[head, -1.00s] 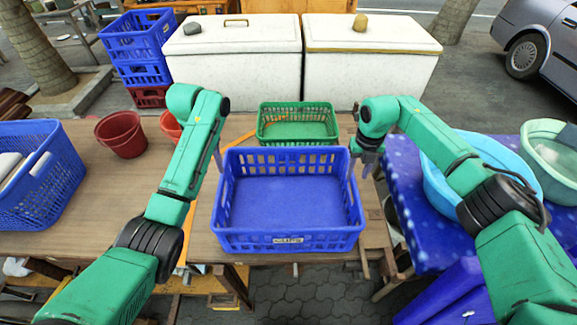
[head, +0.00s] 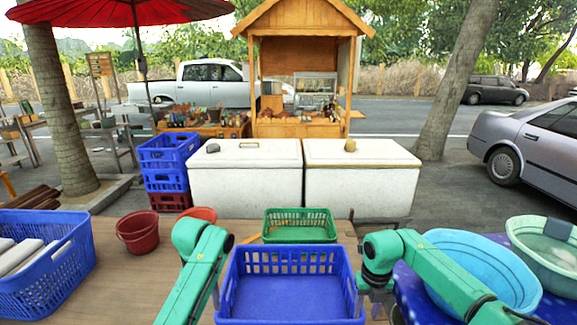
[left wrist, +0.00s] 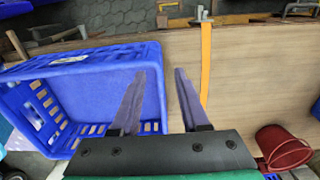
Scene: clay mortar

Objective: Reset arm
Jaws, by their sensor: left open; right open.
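An empty blue basket (head: 288,300) stands on the wooden table between my two arms, its near side cut off by the head view. My left gripper (left wrist: 161,72) is open and empty at the basket's side, with one finger overlapping the blue basket (left wrist: 75,57) in the left wrist view and the other over bare table. In the head view the left arm's own links mostly hide it. My right gripper (head: 374,290) is open by the basket's right side. It is small and partly hidden there, so contact with the rim cannot be told.
A green basket (head: 299,232) sits behind the blue one. A red bucket (head: 138,236) and a loaded blue crate (head: 68,262) are on the left. Blue and green basins (head: 480,268) stand at the right. White chests (head: 245,180) stand behind. The table left of my left arm has bare room.

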